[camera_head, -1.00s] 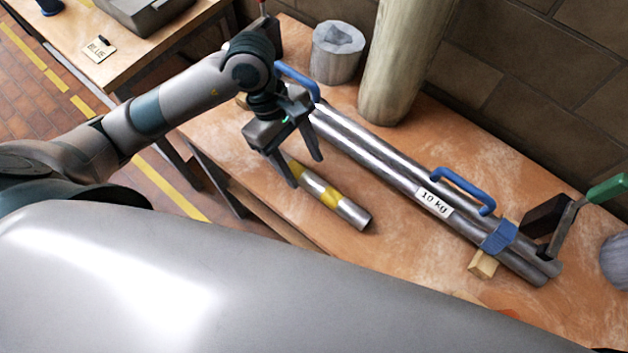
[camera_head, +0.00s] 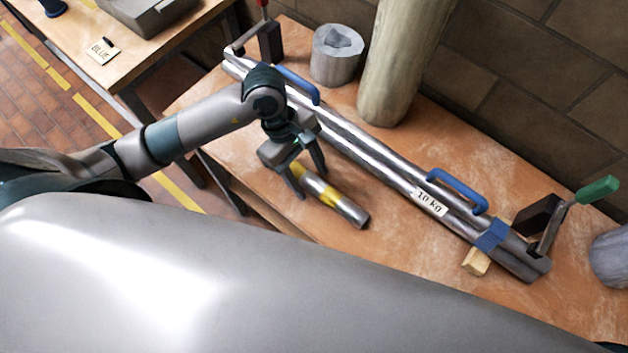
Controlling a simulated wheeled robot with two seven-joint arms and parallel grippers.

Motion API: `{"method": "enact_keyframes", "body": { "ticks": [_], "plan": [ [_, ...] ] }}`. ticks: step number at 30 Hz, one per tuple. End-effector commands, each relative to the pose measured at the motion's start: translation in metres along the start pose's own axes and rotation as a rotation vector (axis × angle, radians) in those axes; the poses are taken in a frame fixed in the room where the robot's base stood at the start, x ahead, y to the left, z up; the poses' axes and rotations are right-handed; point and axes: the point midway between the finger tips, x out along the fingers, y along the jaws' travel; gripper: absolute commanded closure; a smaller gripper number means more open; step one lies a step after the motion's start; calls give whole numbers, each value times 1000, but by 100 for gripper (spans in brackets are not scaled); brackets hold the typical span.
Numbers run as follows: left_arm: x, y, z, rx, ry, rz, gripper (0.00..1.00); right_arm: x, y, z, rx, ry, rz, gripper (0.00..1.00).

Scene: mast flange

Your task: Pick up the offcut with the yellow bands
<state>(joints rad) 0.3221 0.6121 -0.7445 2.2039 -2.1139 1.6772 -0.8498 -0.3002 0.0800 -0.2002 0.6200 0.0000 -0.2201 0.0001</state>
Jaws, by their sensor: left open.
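The offcut (camera_head: 346,208) is a short silver tube with yellow bands, lying on the orange-brown bench top. Its lower-right end is clear, and its upper-left part is partly hidden by my gripper. My left gripper (camera_head: 311,184) is open and points down over the upper-left part of the offcut. One finger shows on the near side of the tube and the other on the far side. I cannot tell whether either finger touches it. My right gripper is not in view.
Long silver tubes (camera_head: 375,165) with blue handles and a "10 kg" label lie just behind the offcut, with a clamp (camera_head: 552,225) at the right end. A grey cylinder (camera_head: 337,58) and a thick post (camera_head: 403,60) stand behind. The bench (camera_head: 400,250) is clear in front.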

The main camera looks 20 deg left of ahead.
Motion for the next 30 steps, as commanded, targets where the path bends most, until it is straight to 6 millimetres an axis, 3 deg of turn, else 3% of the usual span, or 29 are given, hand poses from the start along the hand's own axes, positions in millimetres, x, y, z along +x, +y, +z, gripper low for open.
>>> {"method": "enact_keyframes", "body": {
  "ticks": [2,8,20,30],
  "plan": [
    [0,0,0,0,0,0,51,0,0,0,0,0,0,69],
    [0,0,0,0,0,0,98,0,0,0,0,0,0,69],
    [-3,1,1,0,0,2,98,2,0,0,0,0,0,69],
    [-35,2,14,5,1,6,98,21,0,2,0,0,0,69]
  ]
}}
